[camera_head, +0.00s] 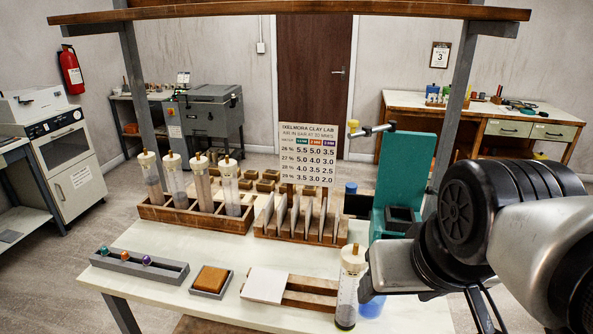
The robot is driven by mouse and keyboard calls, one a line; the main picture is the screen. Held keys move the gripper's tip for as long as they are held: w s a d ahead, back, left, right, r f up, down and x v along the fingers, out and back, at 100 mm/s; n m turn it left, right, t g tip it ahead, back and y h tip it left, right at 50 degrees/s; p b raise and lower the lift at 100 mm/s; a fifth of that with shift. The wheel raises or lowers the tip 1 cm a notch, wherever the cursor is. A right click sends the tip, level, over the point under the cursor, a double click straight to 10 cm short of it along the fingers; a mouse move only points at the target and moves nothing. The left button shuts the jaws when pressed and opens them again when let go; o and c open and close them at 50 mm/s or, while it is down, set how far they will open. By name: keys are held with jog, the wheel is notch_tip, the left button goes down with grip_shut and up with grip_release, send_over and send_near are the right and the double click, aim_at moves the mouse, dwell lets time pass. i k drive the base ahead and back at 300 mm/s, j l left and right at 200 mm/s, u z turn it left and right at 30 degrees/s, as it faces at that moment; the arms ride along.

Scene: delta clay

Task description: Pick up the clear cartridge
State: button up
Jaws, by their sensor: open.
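A clear cartridge (349,290) with a cream cap and a dark bottom end stands upright at the front of the table, left of my gripper. Several similar capped tubes stand in a wooden rack (192,218) at the back left; the tube (228,192) at its right end looks clear, others look grey or brownish. I cannot tell for certain which one the task names. My gripper (484,312) is at the lower right, pointing down, open and apart from the cartridges. Its fingertips are near the bottom picture edge.
A wooden slotted rack (300,231), white tile (265,285), sponge tray (211,281) and grey tray (139,265) share the table (214,249). A frame post (457,95) rises behind my arm.

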aim_at(201, 179)
jog(key=j+z, duration=0.15)
jog(key=j, duration=0.35)
jog(key=k+j+z, duration=0.15)
jog(key=j, duration=0.35)
jog(key=j+z, duration=0.15)
jog(key=j, duration=0.35)
jog(key=k+j+z, duration=0.15)
jog(key=j, duration=0.3)
jog(key=k+j+z, duration=0.15)
jog(key=j, duration=0.3)
jog(key=i+j+z, duration=0.1)
jog(key=j, duration=0.25)
jog(key=i+j, duration=0.2)
jog(key=j, duration=0.15)
jog(key=z, duration=0.05)
